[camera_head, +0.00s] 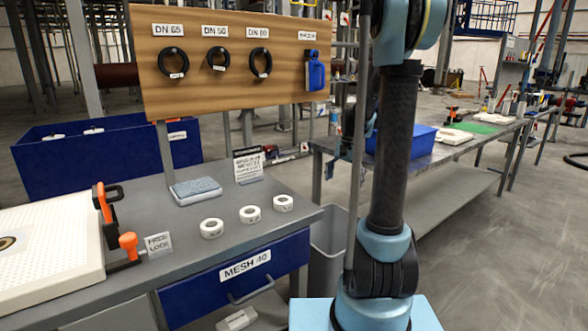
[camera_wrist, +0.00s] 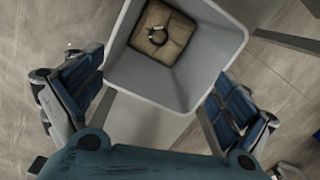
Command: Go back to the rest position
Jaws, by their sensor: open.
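My gripper (camera_wrist: 158,82) is open and empty in the wrist view, with its two blue fingers spread wide. It points down over a grey bin (camera_wrist: 130,75). A dark ring (camera_wrist: 159,34) lies on the brown bottom of the bin. The grey bin (camera_head: 327,243) shows in part beside the workbench, behind my arm.
The workbench (camera_head: 165,255) has three white rings (camera_head: 250,215), a cloth pad (camera_head: 195,190) and a white plate with an orange-handled clamp (camera_head: 128,243). Black rings (camera_head: 218,61) hang on a wooden board (camera_head: 190,105). A second table (camera_head: 430,160) stands behind; floor at right is open.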

